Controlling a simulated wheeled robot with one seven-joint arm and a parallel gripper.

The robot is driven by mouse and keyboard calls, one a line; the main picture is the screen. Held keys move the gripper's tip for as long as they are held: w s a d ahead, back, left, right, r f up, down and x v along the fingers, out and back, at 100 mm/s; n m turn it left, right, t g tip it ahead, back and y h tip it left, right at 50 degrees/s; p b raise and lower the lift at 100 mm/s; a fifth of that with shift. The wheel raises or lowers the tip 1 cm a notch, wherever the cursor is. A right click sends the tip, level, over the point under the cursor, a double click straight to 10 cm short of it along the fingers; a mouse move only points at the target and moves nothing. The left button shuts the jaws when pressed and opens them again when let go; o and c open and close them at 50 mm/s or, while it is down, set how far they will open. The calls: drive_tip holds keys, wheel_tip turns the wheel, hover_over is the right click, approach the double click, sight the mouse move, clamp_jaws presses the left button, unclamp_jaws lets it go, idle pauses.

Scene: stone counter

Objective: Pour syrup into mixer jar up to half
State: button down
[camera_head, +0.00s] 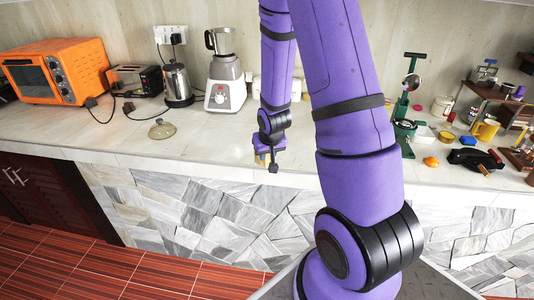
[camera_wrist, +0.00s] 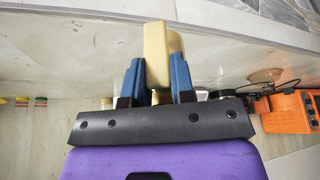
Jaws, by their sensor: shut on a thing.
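My gripper (camera_head: 266,155) is near the counter's front edge, right of and in front of the mixer. In the wrist view, the blue fingers of my gripper (camera_wrist: 157,78) are shut on a pale yellow, block-like thing (camera_wrist: 156,48). I cannot tell whether this is the syrup container. No syrup liquid is visible.
A round lid (camera_head: 162,130) lies on the counter. A kettle (camera_head: 177,85), a toaster (camera_head: 135,80) and an orange oven (camera_head: 55,72) stand to the left. A green stand (camera_head: 405,115) and several small items crowd the right. Counter in front of the mixer is clear.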

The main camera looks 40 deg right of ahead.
drive_tip(key=shift+s+a, duration=0.1)
drive_tip(key=shift+s, duration=0.2)
drive_tip(key=shift+s+a+f, duration=0.1)
drive_tip(key=shift+a, duration=0.1)
drive_tip(key=shift+w+a+f, duration=0.15)
drive_tip(key=shift+w+f, duration=0.1)
drive_tip(key=shift+f, duration=0.1)
drive_tip(key=w+a+f+n+y, duration=0.1)
drive_tip(key=w+a+f+n, duration=0.1)
drive_tip(key=a+f, duration=0.6)
drive_tip(key=w+a+f+n, duration=0.2)
drive_tip(key=w+a+f, duration=0.2)
drive_tip(key=a+f, duration=0.3)
wheel_tip(320, 180, down, 5)
drive_tip(key=shift+w+a+n+t+y, duration=0.25)
drive_tip(key=shift+a+n+t+y, duration=0.05)
drive_tip(key=shift+a+n+y, duration=0.1)
